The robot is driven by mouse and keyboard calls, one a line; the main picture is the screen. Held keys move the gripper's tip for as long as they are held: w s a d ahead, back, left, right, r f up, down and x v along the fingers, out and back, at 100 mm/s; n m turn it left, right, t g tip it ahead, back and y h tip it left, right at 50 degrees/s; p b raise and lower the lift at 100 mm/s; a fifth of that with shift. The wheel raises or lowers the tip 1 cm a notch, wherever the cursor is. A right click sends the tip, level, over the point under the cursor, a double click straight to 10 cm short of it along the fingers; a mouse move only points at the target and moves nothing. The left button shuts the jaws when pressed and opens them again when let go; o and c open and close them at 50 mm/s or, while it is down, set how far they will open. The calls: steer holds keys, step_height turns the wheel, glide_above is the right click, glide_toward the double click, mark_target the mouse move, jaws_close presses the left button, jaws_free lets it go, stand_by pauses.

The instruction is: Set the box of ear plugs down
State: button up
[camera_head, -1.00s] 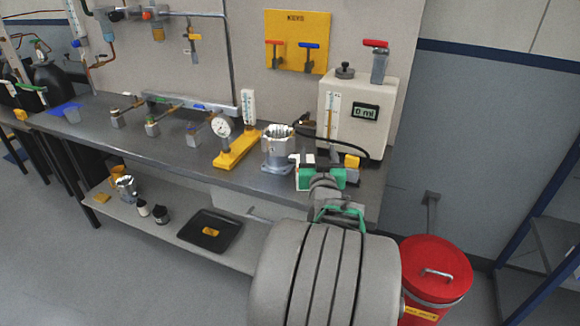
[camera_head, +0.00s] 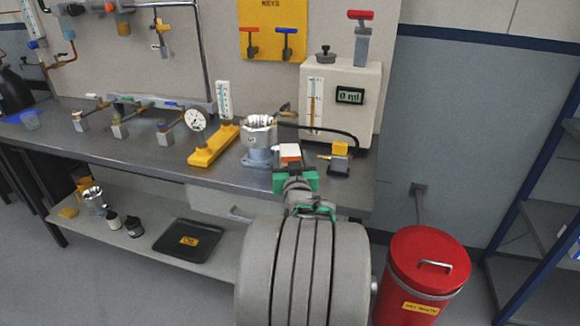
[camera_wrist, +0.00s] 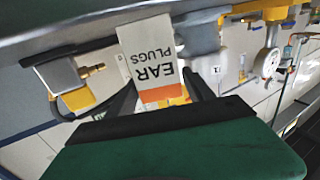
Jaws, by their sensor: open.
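The box of ear plugs (camera_wrist: 150,62) is white with an orange band and its lettering appears upside down in the wrist view. It stands between the two dark fingers of my gripper (camera_wrist: 159,78), which are spread with the box between them. In the head view the box (camera_head: 290,151) shows as a small white and orange shape just beyond my gripper (camera_head: 292,168), at the bench's front right part. The box appears to rest on the bench (camera_head: 225,174); its contact with the surface is hidden.
A metal housing (camera_head: 258,143) stands close left of the box, and a small yellow-topped fitting (camera_head: 340,160) close right. A white unit with a display (camera_head: 345,105) is behind. A yellow gauge stand (camera_head: 212,148) is further left. A red bin (camera_head: 428,270) stands on the floor at right.

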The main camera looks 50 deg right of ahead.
mark_target(289, 147)
steer(key=x, duration=0.5)
steer(key=shift+w+r, duration=0.1)
steer(key=shift+r, duration=0.05)
steer(key=shift+c, duration=0.5)
steer(key=shift+r, duration=0.1)
steer(key=c, duration=1.2)
